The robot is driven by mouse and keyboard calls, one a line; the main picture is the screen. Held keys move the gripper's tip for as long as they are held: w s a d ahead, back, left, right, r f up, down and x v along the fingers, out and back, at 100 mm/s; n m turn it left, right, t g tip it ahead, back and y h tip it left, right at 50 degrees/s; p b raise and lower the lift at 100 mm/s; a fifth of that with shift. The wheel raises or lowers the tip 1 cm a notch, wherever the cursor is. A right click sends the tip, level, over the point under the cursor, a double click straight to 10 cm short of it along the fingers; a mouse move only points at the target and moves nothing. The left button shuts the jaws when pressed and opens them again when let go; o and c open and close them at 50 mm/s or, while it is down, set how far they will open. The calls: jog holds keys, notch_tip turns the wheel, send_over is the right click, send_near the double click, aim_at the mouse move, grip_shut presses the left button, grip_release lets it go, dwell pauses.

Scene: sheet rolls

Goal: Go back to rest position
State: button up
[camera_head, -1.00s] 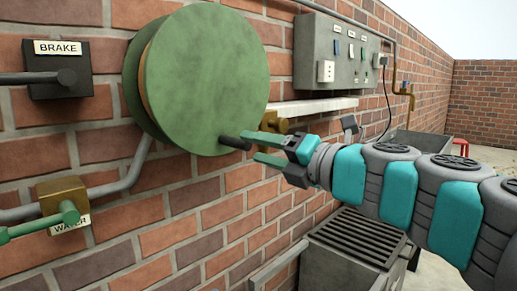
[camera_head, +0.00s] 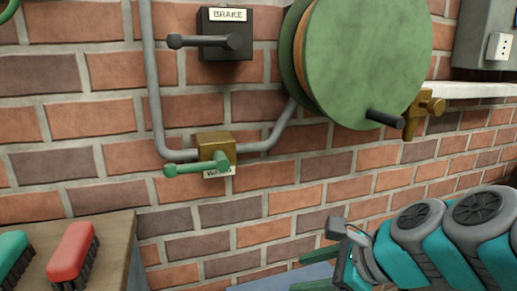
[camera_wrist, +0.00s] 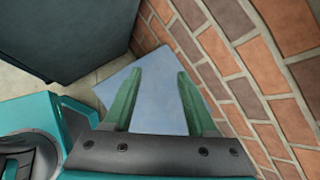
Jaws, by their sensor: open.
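My gripper (camera_head: 305,276) is low at the bottom right of the head view, with my arm coming in from the right. In the wrist view my gripper (camera_wrist: 156,90) shows two green fingers spread apart with nothing between them. Beyond the fingers is a flat blue-grey surface (camera_wrist: 150,118) beside the brick wall. The gripper is apart from the green hose reel (camera_head: 365,55) and its dark handle (camera_head: 385,118), which are above it on the wall.
The brake box (camera_head: 225,45) and the brass water valve (camera_head: 215,148) with its green lever are on the wall. A brass tap (camera_head: 422,112) sits right of the reel. Red (camera_head: 72,252) and green (camera_head: 14,258) brushes lie on a wooden bench (camera_head: 115,240). A dark block (camera_wrist: 70,35) stands near the gripper.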

jog(key=s+d+f+n+g+h, duration=0.3)
jog(key=s+f+n, duration=0.4)
jog(key=n, duration=0.3)
jog(key=s+d+f+n+g+h, duration=0.3)
jog(key=s+f+n, duration=0.5)
jog(key=n, duration=0.3)
jog(key=shift+s+d+g+h, duration=0.3)
jog(key=shift+s+g+h, duration=0.2)
jog(key=shift+s+g, duration=0.45)
